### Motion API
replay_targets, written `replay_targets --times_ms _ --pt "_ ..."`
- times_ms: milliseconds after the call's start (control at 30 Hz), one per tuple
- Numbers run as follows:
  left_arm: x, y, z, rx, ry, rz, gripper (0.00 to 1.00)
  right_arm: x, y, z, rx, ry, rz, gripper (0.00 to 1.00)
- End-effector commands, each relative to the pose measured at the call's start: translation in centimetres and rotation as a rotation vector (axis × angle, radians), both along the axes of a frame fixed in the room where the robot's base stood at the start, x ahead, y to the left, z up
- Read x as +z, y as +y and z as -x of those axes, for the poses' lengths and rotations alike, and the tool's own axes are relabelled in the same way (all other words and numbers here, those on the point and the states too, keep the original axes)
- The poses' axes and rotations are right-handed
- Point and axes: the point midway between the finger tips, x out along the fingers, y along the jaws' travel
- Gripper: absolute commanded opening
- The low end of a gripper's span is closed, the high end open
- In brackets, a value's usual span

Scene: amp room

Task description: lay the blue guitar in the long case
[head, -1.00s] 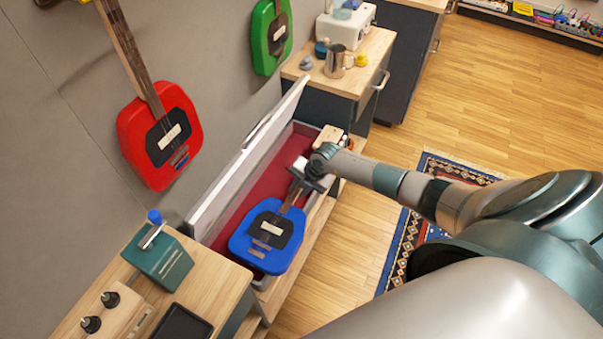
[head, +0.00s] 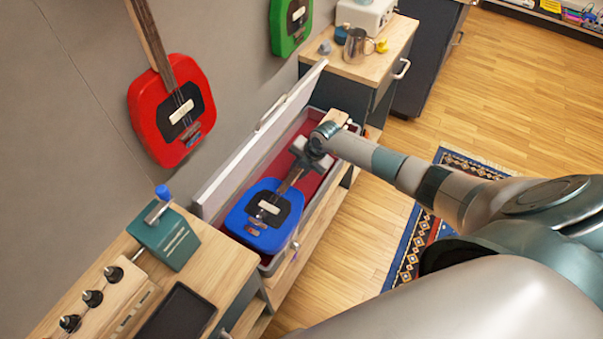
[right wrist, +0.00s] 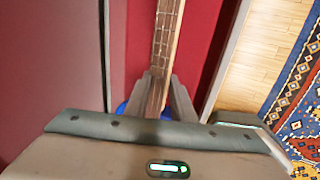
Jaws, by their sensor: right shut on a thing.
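The blue guitar (head: 258,224) lies face up over the near end of the long case, its body between the raised lid and the front wall. The open long case (head: 297,238) has grey walls and a red lining. My right gripper (head: 303,168) is shut on the guitar's neck, inside the case outline. In the right wrist view the fingers (right wrist: 163,92) close around the fretted neck (right wrist: 168,35), with red lining on both sides. A little blue of the body shows behind the fingers. I cannot tell whether the body touches the case floor. My left gripper is out of view.
The pale lid (head: 255,143) stands open along the wall. A red guitar (head: 172,112) and a green guitar (head: 290,25) hang above. A bench with a teal box (head: 165,238) is at the near left; a cabinet (head: 358,72) stands beyond the case.

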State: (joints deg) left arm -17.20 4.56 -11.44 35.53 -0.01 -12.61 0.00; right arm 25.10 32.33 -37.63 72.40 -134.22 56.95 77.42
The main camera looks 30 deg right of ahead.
Motion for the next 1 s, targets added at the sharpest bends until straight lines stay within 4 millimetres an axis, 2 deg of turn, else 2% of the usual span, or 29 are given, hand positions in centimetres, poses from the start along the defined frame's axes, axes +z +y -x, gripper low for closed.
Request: replay_targets --times_ms 33,500,1000 --pt "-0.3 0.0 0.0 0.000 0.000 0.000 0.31 0.2 0.2 -0.6 -0.001 -0.009 -0.003 0.00" --pt "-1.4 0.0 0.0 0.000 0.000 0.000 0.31 -0.1 1.3 -2.4 0.001 -0.007 -0.002 0.00" --pt "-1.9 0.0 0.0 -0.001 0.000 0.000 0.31 -0.2 1.9 -3.4 0.001 -0.008 -0.003 0.00"
